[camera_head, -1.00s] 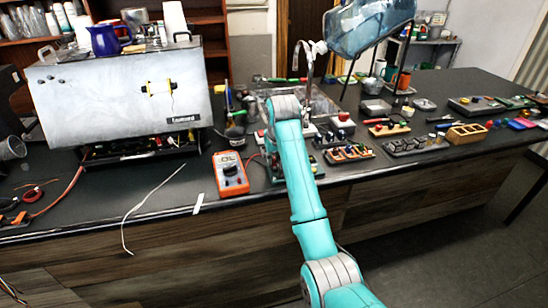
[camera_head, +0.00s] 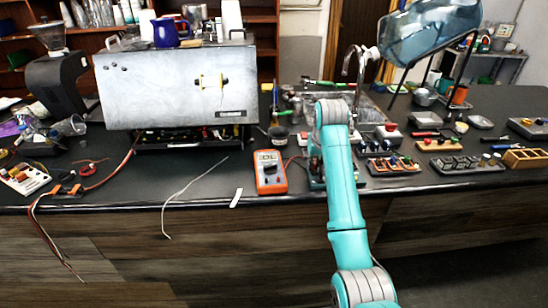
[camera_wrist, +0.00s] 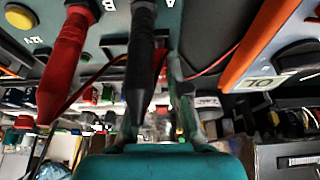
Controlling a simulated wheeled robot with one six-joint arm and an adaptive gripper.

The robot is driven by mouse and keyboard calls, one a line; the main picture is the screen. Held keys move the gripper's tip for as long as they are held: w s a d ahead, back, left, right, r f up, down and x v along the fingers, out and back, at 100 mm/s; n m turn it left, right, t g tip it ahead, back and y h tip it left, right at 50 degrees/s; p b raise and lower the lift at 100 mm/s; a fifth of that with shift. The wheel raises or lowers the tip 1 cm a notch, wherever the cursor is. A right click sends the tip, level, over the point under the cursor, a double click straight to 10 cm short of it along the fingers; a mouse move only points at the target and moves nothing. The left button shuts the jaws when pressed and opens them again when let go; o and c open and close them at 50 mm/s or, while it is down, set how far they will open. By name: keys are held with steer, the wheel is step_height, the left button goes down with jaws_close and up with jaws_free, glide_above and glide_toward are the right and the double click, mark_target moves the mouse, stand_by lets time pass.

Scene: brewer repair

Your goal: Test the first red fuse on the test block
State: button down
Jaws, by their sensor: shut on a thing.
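The test block (camera_head: 316,176) stands on the bench beside the orange multimeter (camera_head: 270,172), mostly hidden by my arm in the head view. In the wrist view its face (camera_wrist: 110,22) fills the upper left, with letters and a 12V mark. A red probe (camera_wrist: 62,65) and a black probe (camera_wrist: 140,65) are in front of it. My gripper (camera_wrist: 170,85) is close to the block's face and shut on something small. A red sliver, seemingly the red fuse (camera_wrist: 163,74), shows between the fingers; most of it is hidden. I cannot tell whether it touches the block's contacts.
The multimeter's edge (camera_wrist: 262,45) is close on the right in the wrist view. A tray of small coloured parts (camera_head: 393,166) is right of my arm. A metal brewer (camera_head: 175,88) stands at the back left. A loose pale wire (camera_head: 190,188) lies on the open bench at left.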

stand_by(0.7)
steer(key=shift+r, duration=2.55)
